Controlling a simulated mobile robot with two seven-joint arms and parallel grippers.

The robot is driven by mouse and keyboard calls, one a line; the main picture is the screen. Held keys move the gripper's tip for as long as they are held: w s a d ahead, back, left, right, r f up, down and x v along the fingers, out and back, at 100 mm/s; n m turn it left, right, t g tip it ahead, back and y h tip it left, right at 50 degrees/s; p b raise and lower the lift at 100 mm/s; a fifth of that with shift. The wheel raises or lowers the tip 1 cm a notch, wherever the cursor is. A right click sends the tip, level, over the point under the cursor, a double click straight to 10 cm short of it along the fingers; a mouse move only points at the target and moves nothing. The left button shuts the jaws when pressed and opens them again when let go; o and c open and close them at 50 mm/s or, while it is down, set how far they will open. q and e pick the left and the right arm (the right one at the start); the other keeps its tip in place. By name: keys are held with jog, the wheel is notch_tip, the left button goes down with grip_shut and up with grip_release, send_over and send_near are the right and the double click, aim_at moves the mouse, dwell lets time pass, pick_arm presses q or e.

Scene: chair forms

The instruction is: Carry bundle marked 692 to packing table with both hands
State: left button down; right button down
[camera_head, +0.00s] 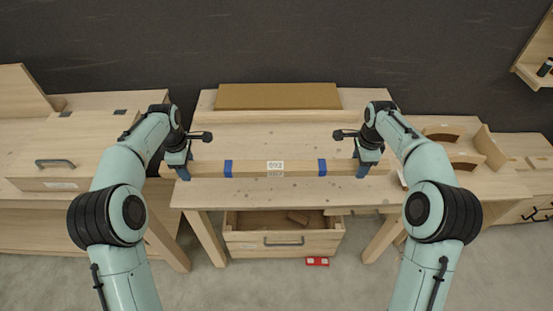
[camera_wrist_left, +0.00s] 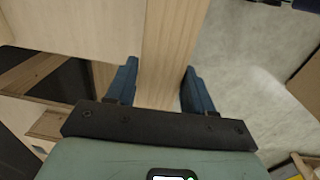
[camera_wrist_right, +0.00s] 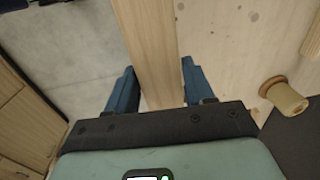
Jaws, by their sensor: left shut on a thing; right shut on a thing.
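The bundle marked 692 (camera_head: 255,168) is a long pale wooden bar with two blue bands and a white label in its middle. It lies level across the near part of the pale wooden table (camera_head: 300,135); I cannot tell whether it touches the top. My left gripper (camera_head: 179,172) is shut on its left end and my right gripper (camera_head: 366,168) on its right end. In the left wrist view the bundle (camera_wrist_left: 170,45) runs between the blue fingers. In the right wrist view the bundle (camera_wrist_right: 150,40) does too. I cannot tell whether this table is the packing table.
A brown board (camera_head: 278,96) lies at the table's back. Below stands a wooden drawer box (camera_head: 285,243) with a few pieces inside. A red item (camera_head: 317,261) lies on the floor. A cabinet (camera_head: 50,150) stands left, and wooden holders (camera_head: 465,145) stand right.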

dwell(0.3)
